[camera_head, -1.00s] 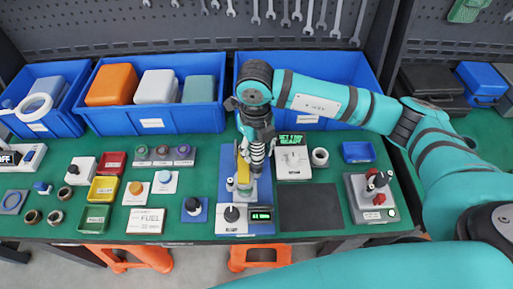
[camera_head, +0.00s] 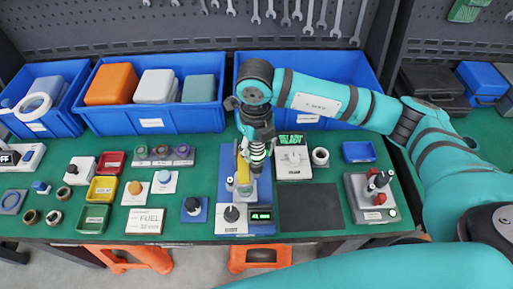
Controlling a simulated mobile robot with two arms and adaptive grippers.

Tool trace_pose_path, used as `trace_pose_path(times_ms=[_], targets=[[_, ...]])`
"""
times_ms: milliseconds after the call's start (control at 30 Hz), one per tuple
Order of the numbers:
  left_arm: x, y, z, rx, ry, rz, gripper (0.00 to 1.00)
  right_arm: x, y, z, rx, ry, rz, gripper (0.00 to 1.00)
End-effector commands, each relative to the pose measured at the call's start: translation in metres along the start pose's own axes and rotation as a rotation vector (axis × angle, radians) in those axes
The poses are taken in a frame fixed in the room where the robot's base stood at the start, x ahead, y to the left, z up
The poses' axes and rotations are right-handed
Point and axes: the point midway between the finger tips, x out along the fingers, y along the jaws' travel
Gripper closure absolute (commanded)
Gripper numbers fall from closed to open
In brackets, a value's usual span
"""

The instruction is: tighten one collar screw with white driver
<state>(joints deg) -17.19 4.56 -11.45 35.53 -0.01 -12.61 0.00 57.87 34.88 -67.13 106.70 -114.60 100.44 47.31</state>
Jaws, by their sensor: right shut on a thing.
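My right gripper (camera_head: 256,156) points down over the blue test stand (camera_head: 264,192) in the middle of the bench. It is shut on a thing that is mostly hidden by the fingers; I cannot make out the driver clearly. A yellow part (camera_head: 243,168) stands just left of the fingers on the stand. A small pale cylinder (camera_head: 230,184) is beside it. The collar and its screws are too small or hidden to tell. My left gripper is not in view.
A dark mat (camera_head: 310,207) lies front right. A control box with a lever (camera_head: 374,197) is farther right. Blue bins (camera_head: 150,118) line the back.

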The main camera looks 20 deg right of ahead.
Motion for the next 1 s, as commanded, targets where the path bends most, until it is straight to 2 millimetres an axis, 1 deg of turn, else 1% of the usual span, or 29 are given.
trace_pose_path(times_ms=[200, 333, 1000], targets=[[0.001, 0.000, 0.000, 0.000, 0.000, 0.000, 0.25, 0.001, 0.000, 0.000, 0.000, 0.001, 0.000, 1.00], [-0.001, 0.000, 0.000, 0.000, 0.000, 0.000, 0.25, -0.002, 0.000, 0.000, 0.000, 0.001, 0.000, 1.00], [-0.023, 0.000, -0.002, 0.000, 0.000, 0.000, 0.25, -0.047, -0.001, 0.000, 0.000, -0.001, 0.000, 1.00]])
